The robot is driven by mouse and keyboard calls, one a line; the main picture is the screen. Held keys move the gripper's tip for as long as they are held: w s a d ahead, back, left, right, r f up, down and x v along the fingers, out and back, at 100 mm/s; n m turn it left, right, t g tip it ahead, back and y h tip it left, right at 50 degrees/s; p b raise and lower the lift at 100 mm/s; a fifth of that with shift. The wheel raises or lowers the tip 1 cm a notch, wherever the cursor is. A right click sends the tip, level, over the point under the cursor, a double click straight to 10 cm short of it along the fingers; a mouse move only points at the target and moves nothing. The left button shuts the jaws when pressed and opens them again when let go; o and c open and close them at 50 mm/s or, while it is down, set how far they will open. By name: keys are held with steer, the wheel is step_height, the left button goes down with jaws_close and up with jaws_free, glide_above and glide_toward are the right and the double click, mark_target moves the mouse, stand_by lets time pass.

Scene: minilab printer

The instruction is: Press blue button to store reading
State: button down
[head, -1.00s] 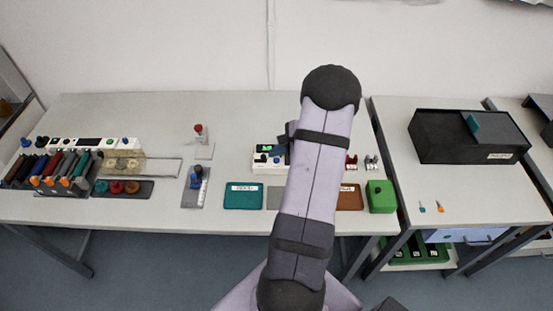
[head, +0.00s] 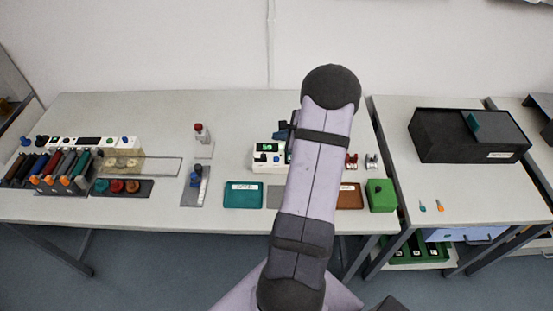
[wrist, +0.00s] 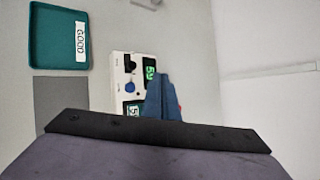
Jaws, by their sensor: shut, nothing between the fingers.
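A white instrument (head: 256,162) with a green display stands mid-table in the head view, partly hidden by my arm. Its blue button (head: 277,158) shows beside a black knob (head: 262,157). I see no contact with the button; the fingers' height is unclear.
A teal tray (head: 243,207) labelled GOOD and a grey mat (wrist: 45,106) lie in front of the instrument. A brown tray (head: 350,201) and green box (head: 382,196) are to the right. A stand with a red knob (head: 198,128) is at the back left.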

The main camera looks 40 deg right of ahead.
step_height(320, 180, down, 7)
steer(key=b, duration=0.4)
steer(key=shift+f+b, duration=0.2)
steer(key=shift+b, duration=0.1)
steer(key=shift+f+b, duration=0.55)
steer(key=shift+b, duration=0.1)
steer(key=shift+f+b, duration=0.85)
steer(key=shift+b, duration=0.45)
stand_by(2.1)
steer(key=shift+r, duration=0.1)
stand_by(0.3)
steer(key=shift+r+p, duration=0.45)
steer(key=shift+r, duration=0.35)
steer(key=shift+r, duration=0.1)
steer(key=shift+r+p, duration=1.55)
steer(key=shift+r, duration=0.85)
